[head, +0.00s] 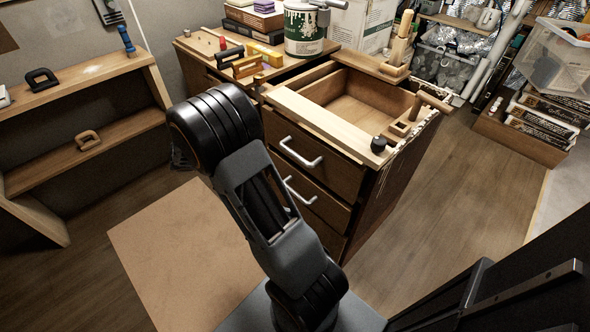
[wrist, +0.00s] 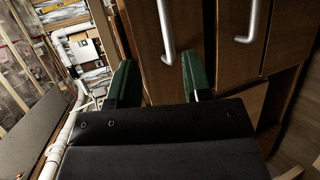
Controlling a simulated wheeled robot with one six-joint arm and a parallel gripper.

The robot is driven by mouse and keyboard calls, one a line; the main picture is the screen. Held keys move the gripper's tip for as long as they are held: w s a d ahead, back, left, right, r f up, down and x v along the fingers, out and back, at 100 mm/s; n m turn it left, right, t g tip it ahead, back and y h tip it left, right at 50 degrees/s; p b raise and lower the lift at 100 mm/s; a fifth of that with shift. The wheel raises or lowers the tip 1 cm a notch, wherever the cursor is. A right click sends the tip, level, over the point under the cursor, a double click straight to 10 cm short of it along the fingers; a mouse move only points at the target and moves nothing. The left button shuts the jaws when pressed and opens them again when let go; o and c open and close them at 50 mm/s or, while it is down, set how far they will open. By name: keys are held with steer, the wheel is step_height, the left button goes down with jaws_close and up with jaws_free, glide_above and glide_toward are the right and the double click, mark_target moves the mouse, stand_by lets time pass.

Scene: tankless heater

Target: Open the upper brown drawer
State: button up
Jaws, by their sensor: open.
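The brown cabinet has an upper drawer (head: 311,155) with a pale metal bar handle (head: 300,153). The drawer front looks flush with the cabinet. In the wrist view, turned on its side, the upper handle (wrist: 167,30) lies ahead of my gripper (wrist: 160,80), between the lines of its two green fingers. The fingers are spread, with nothing between them. I cannot tell the remaining distance to the handle. A lower drawer with a similar handle (head: 299,190) is below; this handle also shows at right in the wrist view (wrist: 254,22). My arm hides the gripper in the head view.
The cabinet's open top compartment (head: 352,103) has wooden tools on its edge. A second cabinet with a paint can (head: 304,32) stands behind. A wooden shelf (head: 80,130) is at left. A brown board (head: 180,260) lies on the floor.

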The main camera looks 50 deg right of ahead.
mark_target(295, 153)
steer(key=s+d+f+b, duration=0.1)
steer(key=d+f, duration=0.1)
steer(key=d, duration=0.2)
steer(key=s+d+f+h+b, duration=0.1)
steer(key=s+d+f, duration=0.1)
steer(key=d, duration=0.3)
steer(key=s+d+f+h, duration=0.1)
steer(key=d+f, duration=0.1)
steer(key=d, duration=0.2)
steer(key=shift+s+d+f+b, duration=0.1)
steer(key=shift+s+d+b, duration=0.2)
steer(key=shift+b, duration=0.1)
steer(key=shift+w, duration=0.1)
steer(key=shift+c, duration=0.3)
jaws_close()
